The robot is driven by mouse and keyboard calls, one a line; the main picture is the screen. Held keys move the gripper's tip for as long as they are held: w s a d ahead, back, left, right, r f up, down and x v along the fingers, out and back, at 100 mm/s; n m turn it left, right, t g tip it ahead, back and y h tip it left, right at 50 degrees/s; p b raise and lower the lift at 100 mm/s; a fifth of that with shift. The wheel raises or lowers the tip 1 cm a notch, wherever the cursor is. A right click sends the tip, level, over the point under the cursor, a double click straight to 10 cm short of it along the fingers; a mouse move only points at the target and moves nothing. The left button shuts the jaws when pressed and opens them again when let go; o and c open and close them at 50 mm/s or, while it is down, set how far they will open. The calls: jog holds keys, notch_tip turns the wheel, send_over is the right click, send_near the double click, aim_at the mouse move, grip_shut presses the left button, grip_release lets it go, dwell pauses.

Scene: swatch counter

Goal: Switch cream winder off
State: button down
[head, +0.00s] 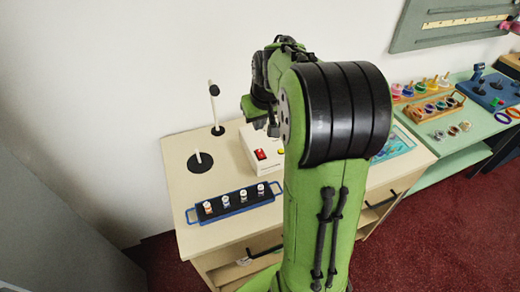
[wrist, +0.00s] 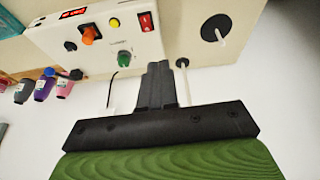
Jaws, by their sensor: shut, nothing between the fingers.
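The cream winder, a cream box (head: 248,146), stands at the back of the wooden counter, partly hidden by my arm. Its front shows in the wrist view (wrist: 92,47), with a red rocker switch (wrist: 146,22), an orange knob (wrist: 90,35), a green knob (wrist: 124,59), a yellow button (wrist: 114,23) and a lit red display (wrist: 73,13). I cannot tell which way the rocker is set. My gripper (wrist: 157,66) is shut and empty, its tips apart from the box in the picture, below the switch.
A white rod on a black disc (head: 200,162) and a tall post (head: 215,108) stand left. A green table (head: 455,145) with racks and rings is at right.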

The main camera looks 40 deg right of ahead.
aim_at(260, 150)
jog(key=d+f, duration=0.1)
jog(key=w+d+f, duration=0.1)
jog(key=d+f, duration=0.1)
jog(key=shift+w+d+f, duration=0.25)
jog(key=shift+d, duration=0.15)
jog(key=x, duration=0.4)
jog(key=b+x, duration=0.1)
jog(key=x, duration=0.9)
jog(key=shift+s+a+f+b, duration=0.1)
jog(key=shift+s+b, duration=0.25)
jog(key=shift+s, duration=0.1)
